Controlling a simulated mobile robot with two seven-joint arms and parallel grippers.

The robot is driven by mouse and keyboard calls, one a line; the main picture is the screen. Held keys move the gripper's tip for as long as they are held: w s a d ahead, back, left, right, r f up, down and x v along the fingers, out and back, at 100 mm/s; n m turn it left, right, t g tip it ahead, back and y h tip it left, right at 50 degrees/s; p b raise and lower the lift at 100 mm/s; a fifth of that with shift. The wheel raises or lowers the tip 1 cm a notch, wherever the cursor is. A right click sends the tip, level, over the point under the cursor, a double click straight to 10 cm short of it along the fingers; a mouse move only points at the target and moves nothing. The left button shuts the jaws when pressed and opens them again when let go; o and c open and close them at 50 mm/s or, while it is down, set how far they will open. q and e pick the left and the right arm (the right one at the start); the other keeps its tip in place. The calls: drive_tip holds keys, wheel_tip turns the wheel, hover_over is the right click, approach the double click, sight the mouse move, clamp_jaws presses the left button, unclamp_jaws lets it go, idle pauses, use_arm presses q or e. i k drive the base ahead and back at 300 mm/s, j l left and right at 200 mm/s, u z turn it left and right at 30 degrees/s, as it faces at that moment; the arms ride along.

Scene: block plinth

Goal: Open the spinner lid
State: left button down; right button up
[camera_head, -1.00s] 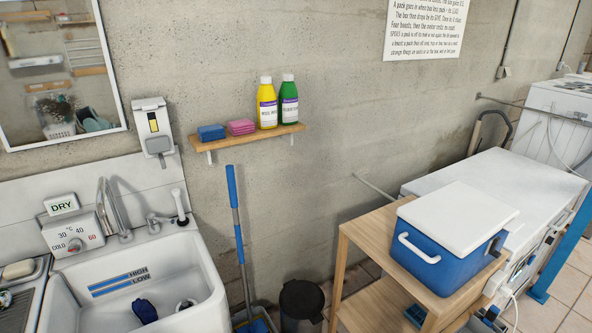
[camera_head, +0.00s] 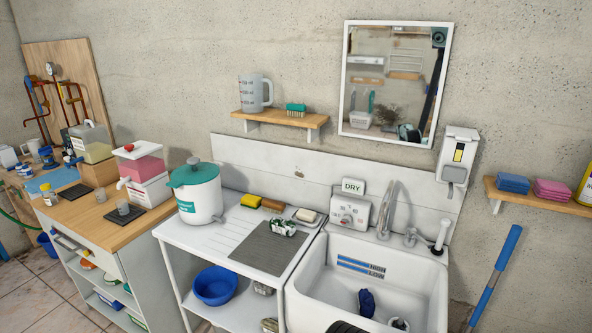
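The spinner (camera_head: 199,201) is a white tub with a teal label, standing upright on the white drainboard left of the sink. Its teal lid (camera_head: 193,174) has a knob on top and sits on the tub, closed. Neither of my grippers can be made out in the head view. A dark ribbed shape at the bottom edge, in front of the sink, is too cut off to identify.
A yellow sponge (camera_head: 251,200), a brush and a grey mat (camera_head: 270,248) lie right of the spinner. The sink (camera_head: 318,270) is further right. A wooden-topped cabinet (camera_head: 90,218) with a pink-filled dispenser (camera_head: 140,166) stands left. A blue bowl (camera_head: 214,286) is below.

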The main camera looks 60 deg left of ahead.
sight(206, 171)
drive_tip(key=u, duration=2.85)
drive_tip(key=i+j+u, duration=0.15)
